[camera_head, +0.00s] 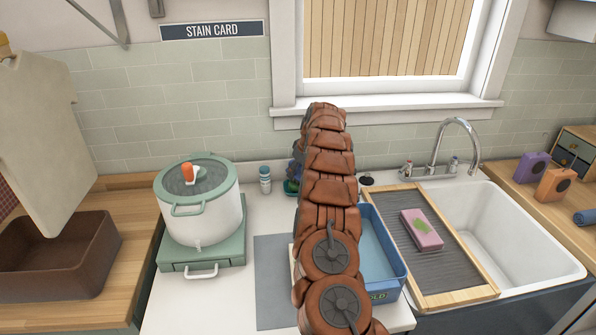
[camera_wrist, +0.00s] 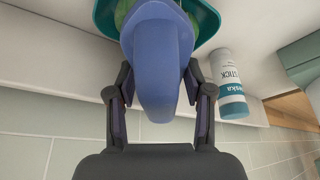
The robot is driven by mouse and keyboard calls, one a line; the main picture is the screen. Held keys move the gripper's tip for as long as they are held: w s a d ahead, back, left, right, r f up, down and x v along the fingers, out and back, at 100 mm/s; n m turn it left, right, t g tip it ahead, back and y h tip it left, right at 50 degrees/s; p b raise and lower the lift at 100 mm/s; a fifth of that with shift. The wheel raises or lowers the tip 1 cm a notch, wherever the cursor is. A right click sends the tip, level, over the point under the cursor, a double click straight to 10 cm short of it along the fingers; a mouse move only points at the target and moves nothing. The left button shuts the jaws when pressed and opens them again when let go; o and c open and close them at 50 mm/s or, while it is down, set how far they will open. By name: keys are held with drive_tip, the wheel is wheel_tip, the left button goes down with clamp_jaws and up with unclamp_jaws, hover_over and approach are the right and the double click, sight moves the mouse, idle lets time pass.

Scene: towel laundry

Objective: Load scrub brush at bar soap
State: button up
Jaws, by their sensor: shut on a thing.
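The scrub brush (camera_wrist: 158,55) is a blue-purple piece in the wrist view, with its rounded end toward me. My gripper (camera_wrist: 157,93) is shut on it, one finger on each side. Behind the brush is a teal dish (camera_wrist: 207,22) with something light green in it, perhaps the bar soap; the brush covers most of it. I cannot tell whether the brush touches it. In the head view, my arm hides my gripper; a bit of the green dish (camera_head: 291,187) and a purple part show left of the arm.
A white stain-stick bottle (camera_wrist: 231,85) stands beside the dish. A white pot (camera_head: 200,215) is at left. A blue basin (camera_head: 385,250) is right of my arm.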

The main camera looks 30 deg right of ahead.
drive_tip(key=shift+r, duration=0.1)
drive_tip(key=shift+r+p, duration=0.7)
drive_tip(key=shift+r, duration=2.75)
drive_tip(key=shift+s+d, duration=0.1)
